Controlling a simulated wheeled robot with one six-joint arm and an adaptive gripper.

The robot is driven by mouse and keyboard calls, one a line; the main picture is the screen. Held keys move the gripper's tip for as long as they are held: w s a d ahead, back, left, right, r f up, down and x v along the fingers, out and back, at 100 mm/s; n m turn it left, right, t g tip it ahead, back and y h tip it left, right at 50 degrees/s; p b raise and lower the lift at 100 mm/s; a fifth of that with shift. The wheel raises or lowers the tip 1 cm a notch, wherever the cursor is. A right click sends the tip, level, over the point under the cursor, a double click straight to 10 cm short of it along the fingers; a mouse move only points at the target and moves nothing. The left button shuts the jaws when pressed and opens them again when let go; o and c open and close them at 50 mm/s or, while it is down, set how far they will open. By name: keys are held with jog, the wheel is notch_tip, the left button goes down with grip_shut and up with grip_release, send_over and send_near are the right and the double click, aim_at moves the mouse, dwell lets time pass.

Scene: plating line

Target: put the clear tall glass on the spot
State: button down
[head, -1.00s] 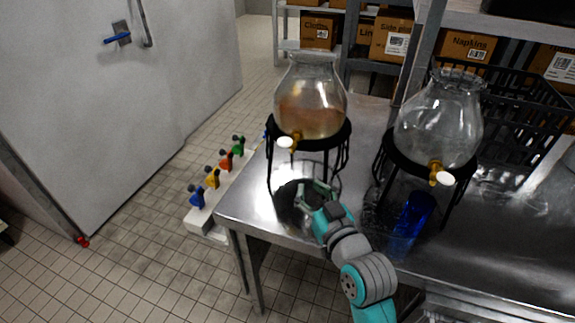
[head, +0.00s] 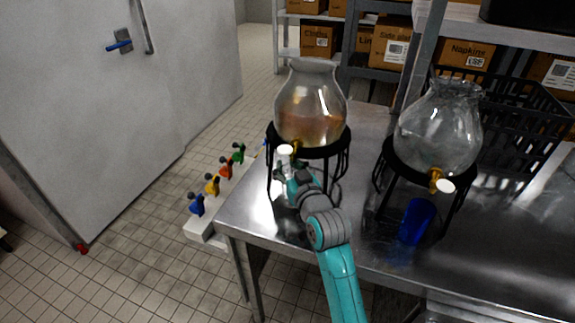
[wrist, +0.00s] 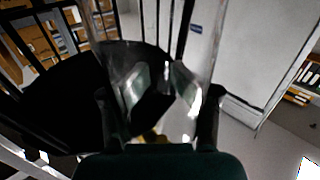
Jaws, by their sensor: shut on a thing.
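My gripper (head: 290,182) is at the left dispenser's front, just below its tap, at the table's left part. In the wrist view its pale fingers (wrist: 158,88) are closed around a clear, see-through thing, which looks like the clear tall glass (wrist: 156,68). The glass is hard to make out in the head view, where the gripper and tap overlap it. I cannot tell how upright it is. I cannot make out a marked spot; my arm covers part of the table there.
The left dispenser (head: 311,103) holds amber liquid on a black stand (head: 341,152). The right dispenser (head: 437,130) is clear, with a blue glass (head: 416,221) below it. A black crate (head: 510,110) stands behind. The steel table (head: 375,240) is bare between the stands.

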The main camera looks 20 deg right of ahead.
jog(key=shift+f, duration=0.6)
jog(key=shift+c, duration=1.3)
grip_release()
jog(key=shift+r, duration=0.2)
jog(key=s+d+r, duration=0.1)
jog(key=s, duration=1.1)
jog(key=shift+d, duration=0.15)
